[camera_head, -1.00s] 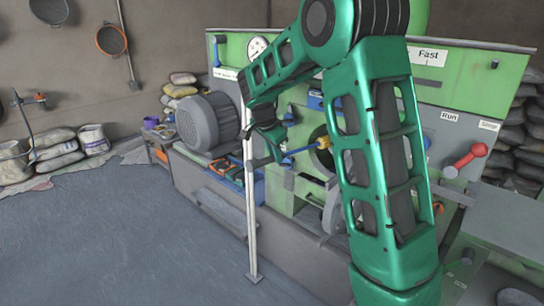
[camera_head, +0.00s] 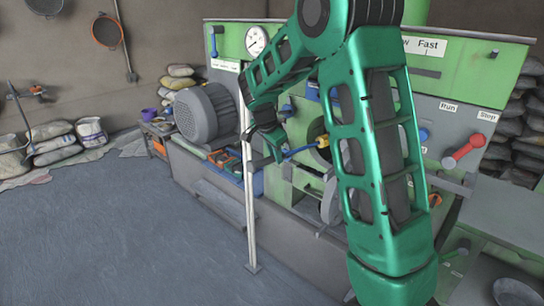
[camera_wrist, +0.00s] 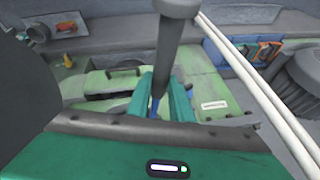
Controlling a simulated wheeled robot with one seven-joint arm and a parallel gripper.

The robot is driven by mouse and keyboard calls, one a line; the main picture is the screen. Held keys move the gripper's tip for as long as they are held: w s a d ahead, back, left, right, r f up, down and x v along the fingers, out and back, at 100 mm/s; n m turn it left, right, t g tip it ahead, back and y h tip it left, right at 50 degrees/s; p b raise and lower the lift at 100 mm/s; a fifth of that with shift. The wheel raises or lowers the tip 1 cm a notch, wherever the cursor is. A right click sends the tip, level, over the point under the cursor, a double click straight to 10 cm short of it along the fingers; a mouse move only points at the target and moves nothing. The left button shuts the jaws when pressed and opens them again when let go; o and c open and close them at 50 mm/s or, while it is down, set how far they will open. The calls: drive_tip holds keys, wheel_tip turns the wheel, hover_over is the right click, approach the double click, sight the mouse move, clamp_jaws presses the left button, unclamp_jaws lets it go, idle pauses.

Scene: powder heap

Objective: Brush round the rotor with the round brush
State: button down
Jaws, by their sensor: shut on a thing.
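My gripper (camera_head: 277,147) is shut on the round brush (camera_head: 300,151), which has a blue stem and a yellow head (camera_head: 322,141). The brush points right, with its head at the round dark opening in the green machine (camera_head: 308,189). The rotor cannot be made out clearly; my arm covers part of that area. Whether the bristles touch anything cannot be told. In the wrist view my teal fingers (camera_wrist: 160,100) close around the blue stem (camera_wrist: 154,107). A grey rod stands up in front of them. The brush head is hidden there.
A thin white post (camera_head: 249,200) stands close left of my gripper. A grey motor (camera_head: 204,114) is further left. A red handle (camera_head: 464,151) sits below the Run and Stop labels. Sacks (camera_head: 53,144) lie by the wall; the floor at left is clear.

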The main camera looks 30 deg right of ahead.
drive_tip(key=shift+s, duration=0.1)
drive_tip(key=shift+s+d+f, duration=0.2)
drive_tip(key=shift+s+f, duration=0.35)
drive_tip(key=shift+f, duration=0.05)
drive_tip(key=shift+s+d+f, duration=0.2)
drive_tip(key=shift+s+f, duration=0.3)
drive_tip(key=shift+f, duration=0.05)
drive_tip(key=shift+s, duration=0.1)
drive_tip(key=shift+s+d+f, duration=0.2)
drive_tip(key=shift+s+d, duration=0.1)
drive_tip(key=shift+s, duration=0.45)
drive_tip(key=shift+s+d+f, duration=0.2)
drive_tip(key=shift+s+d, duration=0.1)
drive_tip(key=shift+s, duration=0.5)
drive_tip(key=s, duration=0.2)
drive_tip(key=s+d+r, duration=0.1)
drive_tip(key=shift+d, duration=0.1)
